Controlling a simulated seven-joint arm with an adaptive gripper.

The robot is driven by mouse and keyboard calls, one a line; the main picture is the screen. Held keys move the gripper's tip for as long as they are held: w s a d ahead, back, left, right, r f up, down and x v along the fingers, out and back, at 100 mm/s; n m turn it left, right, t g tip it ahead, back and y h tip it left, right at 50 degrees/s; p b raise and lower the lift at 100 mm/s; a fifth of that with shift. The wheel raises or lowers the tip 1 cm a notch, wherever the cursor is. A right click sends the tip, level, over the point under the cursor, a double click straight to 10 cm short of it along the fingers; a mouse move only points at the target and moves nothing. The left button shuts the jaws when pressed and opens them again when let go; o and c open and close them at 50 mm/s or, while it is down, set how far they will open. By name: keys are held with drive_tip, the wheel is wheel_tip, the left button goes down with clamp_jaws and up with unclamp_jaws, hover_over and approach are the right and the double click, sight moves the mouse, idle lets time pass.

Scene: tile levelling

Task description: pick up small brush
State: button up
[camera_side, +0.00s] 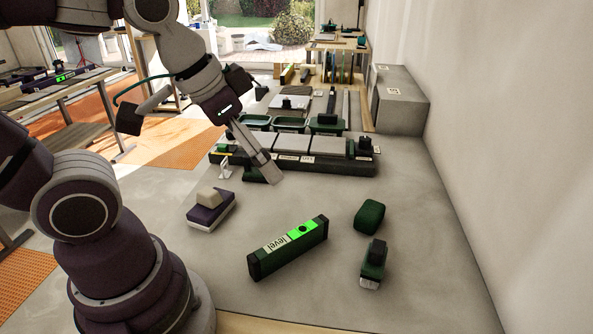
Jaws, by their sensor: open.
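The small brush, as far as I can tell, is the dark green block with a black grip (374,262) at the front right of the grey worktop. A pale strip like bristles shows at its lower end. My gripper (264,169) is up and to the left of it, pointing down over the front edge of the dark tile rack. It is open and well apart from the brush. Its finger parts overlap in this view, so the gap between them is hard to see.
A green level (289,248) lies left of the brush. A green rounded block (369,216) lies just behind it. A purple and cream block (211,209) is at left. The tile rack (330,161) and green trays (290,124) stand behind. A wall bounds the right side.

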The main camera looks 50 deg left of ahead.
drive_tip(key=w+d+f+m+g+h, duration=0.1)
drive_tip(key=w+d+f+m, duration=0.15)
drive_tip(key=w+m, duration=0.3)
drive_tip(key=m+g+h, duration=0.2)
drive_tip(key=m+h, duration=0.1)
drive_tip(key=m, duration=0.2)
approach(381, 259)
wheel_tip(381, 259, down, 3)
drive_tip(key=w+a, duration=0.1)
drive_tip(key=x, duration=0.9)
drive_tip(key=shift+w+d, duration=0.3)
drive_tip(key=c, duration=1.3)
drive_tip(key=shift+r, duration=0.1)
